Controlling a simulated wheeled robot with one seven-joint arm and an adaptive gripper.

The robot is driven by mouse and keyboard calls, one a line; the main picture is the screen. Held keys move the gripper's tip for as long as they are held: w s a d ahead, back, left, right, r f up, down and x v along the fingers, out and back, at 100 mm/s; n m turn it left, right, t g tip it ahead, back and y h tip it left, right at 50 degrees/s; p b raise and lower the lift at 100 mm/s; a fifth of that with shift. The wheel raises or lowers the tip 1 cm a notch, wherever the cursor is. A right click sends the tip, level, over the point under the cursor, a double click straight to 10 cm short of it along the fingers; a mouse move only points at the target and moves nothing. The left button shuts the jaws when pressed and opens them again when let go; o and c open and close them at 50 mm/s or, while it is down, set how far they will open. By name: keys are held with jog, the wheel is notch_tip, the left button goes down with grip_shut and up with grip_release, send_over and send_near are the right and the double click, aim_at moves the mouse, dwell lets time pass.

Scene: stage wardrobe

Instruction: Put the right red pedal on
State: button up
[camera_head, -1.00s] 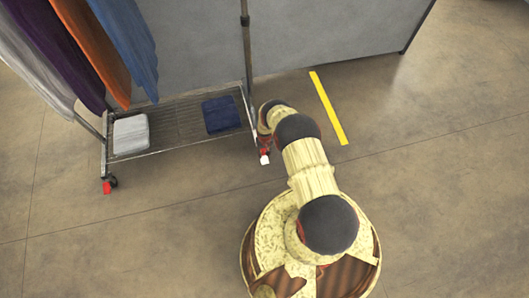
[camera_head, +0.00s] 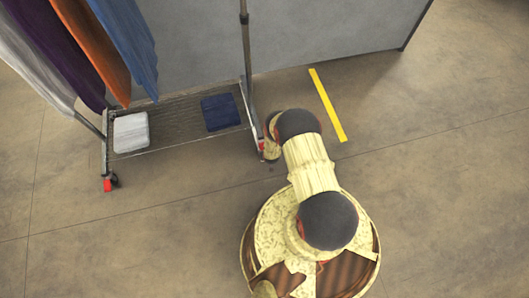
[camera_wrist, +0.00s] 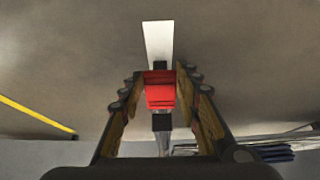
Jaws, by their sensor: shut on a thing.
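The right red pedal (camera_wrist: 160,92) sits between the two fingers of my gripper (camera_wrist: 160,76) in the wrist view, at the foot of the rack's right post. My gripper is shut on it. A pale white strip (camera_wrist: 158,42) extends beyond the pedal in that view; I cannot tell what it is. In the head view, a little red of the right pedal (camera_head: 261,146) shows beside my arm's end, and my arm hides most of the gripper. The left red pedal (camera_head: 107,185) is at the rack's left front foot, away from my arm.
The rack's wire shelf (camera_head: 175,125) carries a white folded cloth (camera_head: 131,131) and a navy folded cloth (camera_head: 221,112). Several garments (camera_head: 90,45) hang at the left. A grey panel (camera_head: 310,35) stands behind. A yellow floor strip (camera_head: 327,105) lies to the right. The front floor is clear.

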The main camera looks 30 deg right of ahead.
dwell(0.4)
jog(key=o, duration=1.2)
jog(key=shift+c, duration=0.2)
jog(key=v, duration=1.2)
jog(key=shift+s, duration=0.1)
